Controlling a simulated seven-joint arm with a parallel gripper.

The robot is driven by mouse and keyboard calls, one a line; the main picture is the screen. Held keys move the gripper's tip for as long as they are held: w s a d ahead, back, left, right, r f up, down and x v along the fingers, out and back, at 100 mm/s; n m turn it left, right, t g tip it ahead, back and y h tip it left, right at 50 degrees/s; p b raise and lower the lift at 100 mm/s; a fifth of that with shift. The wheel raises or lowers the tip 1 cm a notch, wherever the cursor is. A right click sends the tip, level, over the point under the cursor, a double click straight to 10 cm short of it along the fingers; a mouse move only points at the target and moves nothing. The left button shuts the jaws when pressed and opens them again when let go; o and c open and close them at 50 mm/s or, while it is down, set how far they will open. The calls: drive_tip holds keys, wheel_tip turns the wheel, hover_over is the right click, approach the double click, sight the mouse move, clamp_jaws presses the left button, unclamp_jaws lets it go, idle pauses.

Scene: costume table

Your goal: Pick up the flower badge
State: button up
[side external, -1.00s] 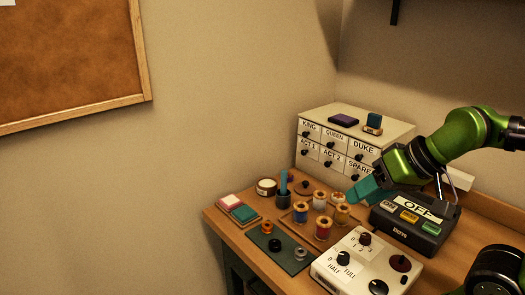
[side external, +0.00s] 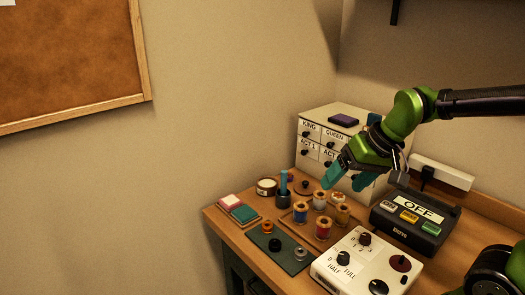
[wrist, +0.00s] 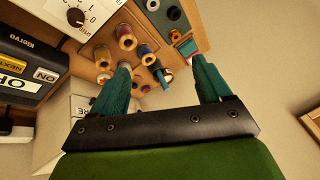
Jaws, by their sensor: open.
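I cannot make out the flower badge for certain in either view. A small dark red-brown round piece (side external: 304,187) lies at the back of the table behind the spools, too small to identify. My gripper (side external: 347,181) is open and empty, its teal fingers spread above the back of the spool group. In the wrist view my gripper (wrist: 161,66) shows both fingers apart, with thread spools (wrist: 127,42) beyond and between them. The raised gripper hides part of the drawer cabinet's front.
A white drawer cabinet (side external: 310,135) stands at the back. A black box marked OFF (side external: 405,230) and a white control box with knobs (side external: 345,275) stand to the right. A dark green mat (side external: 290,262) holds small rings. Colored pads (side external: 243,213) lie at the left edge.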

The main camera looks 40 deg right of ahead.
drive_tip(key=w+d+f+g+h, duration=0.1)
drive_tip(key=w+d, duration=0.2)
drive_tip(key=w, duration=0.3)
drive_tip(key=w+d+f, duration=0.1)
drive_tip(key=w+d, duration=0.2)
drive_tip(key=w, duration=0.2)
drive_tip(key=h, duration=0.2)
approach(289, 177)
drive_tip(key=shift+n, duration=0.4)
drive_tip(key=x, duration=0.8)
drive_tip(key=shift+w, duration=0.25)
drive_tip(key=c, duration=1.1)
drive_tip(key=shift+r, duration=0.1)
